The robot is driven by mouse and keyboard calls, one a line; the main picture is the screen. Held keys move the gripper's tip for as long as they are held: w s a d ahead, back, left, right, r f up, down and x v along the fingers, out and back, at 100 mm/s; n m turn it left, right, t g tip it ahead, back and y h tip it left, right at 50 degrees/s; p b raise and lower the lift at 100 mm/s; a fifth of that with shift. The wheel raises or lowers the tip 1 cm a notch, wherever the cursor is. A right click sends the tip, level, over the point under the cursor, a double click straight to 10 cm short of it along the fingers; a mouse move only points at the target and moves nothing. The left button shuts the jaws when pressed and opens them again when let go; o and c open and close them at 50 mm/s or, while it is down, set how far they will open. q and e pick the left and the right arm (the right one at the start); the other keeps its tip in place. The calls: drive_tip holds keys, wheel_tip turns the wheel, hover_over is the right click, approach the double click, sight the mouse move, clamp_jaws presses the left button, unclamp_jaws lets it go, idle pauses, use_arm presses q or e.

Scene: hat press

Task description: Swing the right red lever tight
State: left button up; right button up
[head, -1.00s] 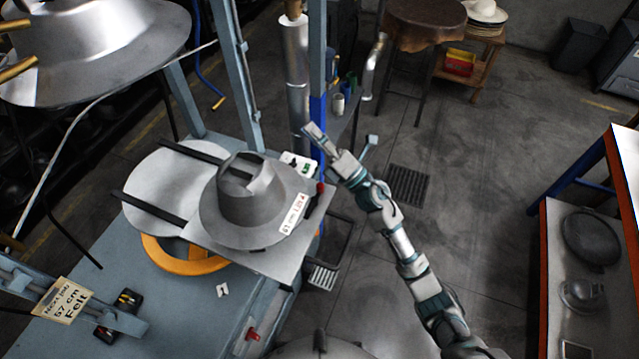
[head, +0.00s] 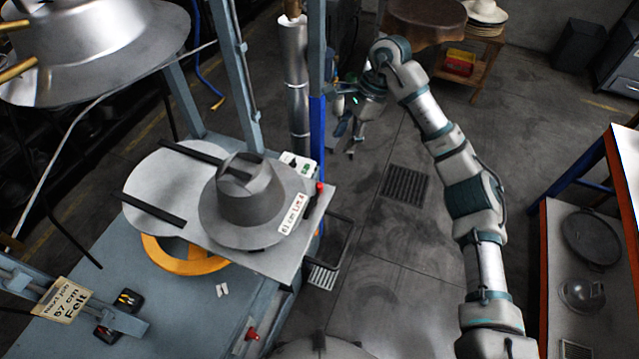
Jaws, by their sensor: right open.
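The right red lever (head: 319,188) shows as a red knob on a dark handle at the right edge of the press plate. My right gripper (head: 347,140) is open and empty, with its fingers pointing down. In the picture it is above and a little right of the red knob, apart from it, beyond the blue post. My left gripper is not in view. Another red knob (head: 252,334) sits low on the front of the press table.
A grey metal hat form (head: 247,195) sits on the sliding plate (head: 275,262). A large upper hat mould (head: 95,45) hangs at top left. A blue post (head: 317,130) stands near the gripper. Open floor lies to the right, before an orange-edged bench (head: 541,290).

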sight(319, 184)
drive_tip(key=p+x, duration=0.4)
drive_tip(key=x, duration=1.3)
drive_tip(key=shift+s+a, duration=0.1)
drive_tip(key=shift+a, duration=0.1)
clamp_jaws()
